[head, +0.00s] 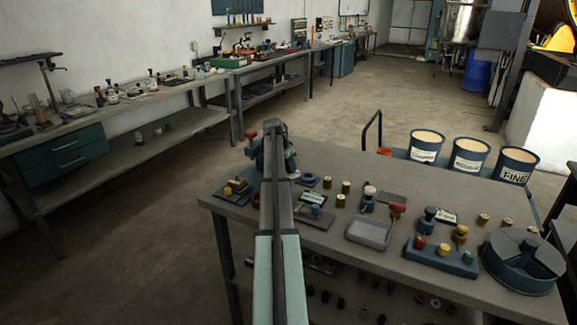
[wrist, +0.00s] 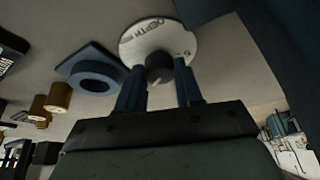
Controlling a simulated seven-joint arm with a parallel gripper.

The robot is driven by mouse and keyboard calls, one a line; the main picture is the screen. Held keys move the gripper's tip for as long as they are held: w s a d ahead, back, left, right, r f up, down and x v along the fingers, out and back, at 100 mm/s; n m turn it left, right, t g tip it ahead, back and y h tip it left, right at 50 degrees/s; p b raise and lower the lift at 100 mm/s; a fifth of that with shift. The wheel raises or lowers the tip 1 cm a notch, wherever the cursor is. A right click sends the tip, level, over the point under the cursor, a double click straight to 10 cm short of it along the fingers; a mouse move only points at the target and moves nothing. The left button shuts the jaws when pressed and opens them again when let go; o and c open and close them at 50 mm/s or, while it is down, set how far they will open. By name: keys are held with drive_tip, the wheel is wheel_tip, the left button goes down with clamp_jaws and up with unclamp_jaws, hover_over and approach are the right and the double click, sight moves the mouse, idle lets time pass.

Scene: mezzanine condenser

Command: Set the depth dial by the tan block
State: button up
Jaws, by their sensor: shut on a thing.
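The depth dial (wrist: 135,42) is a round white disc with dark lettering that reads "DEPTH", at the top middle of the wrist view. A dark round knob (wrist: 158,66) stands at its centre. My gripper (wrist: 160,80) has its two blue fingers on either side of the knob and is shut on it. Which mark the knob points to is too blurred to tell. In the head view my arm hides the dial and most of the gripper. I cannot make out a tan block for certain; a small yellowish block (head: 236,186) sits on a blue base left of my arm.
A blue ring-shaped part (wrist: 94,80) lies close left of the dial, with brass cylinders (wrist: 58,97) beyond. On the bench, a grey tray (head: 370,233), a blue knob block (head: 440,258) and a round blue container (head: 522,266) stand to the right. Labelled buckets (head: 467,160) stand behind.

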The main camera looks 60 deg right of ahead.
drive_tip(key=shift+n, duration=0.3)
drive_tip(key=n+t, duration=0.1)
drive_tip(key=n, duration=0.1)
drive_tip(key=n+t, duration=0.1)
drive_tip(key=n, duration=0.2)
drive_tip(key=shift+s, duration=0.2)
drive_tip(key=n+t, duration=0.1)
drive_tip(key=n, duration=0.2)
drive_tip(key=n+t, duration=0.1)
drive_tip(key=n, duration=0.2)
drive_tip(key=shift+s+d+y, duration=0.1)
drive_tip(key=shift+y, duration=0.2)
idle(0.3)
drive_tip(key=o, duration=1)
drive_tip(key=shift+r, duration=0.1)
drive_tip(key=v, duration=1.3)
drive_tip(key=shift+s+r, duration=0.3)
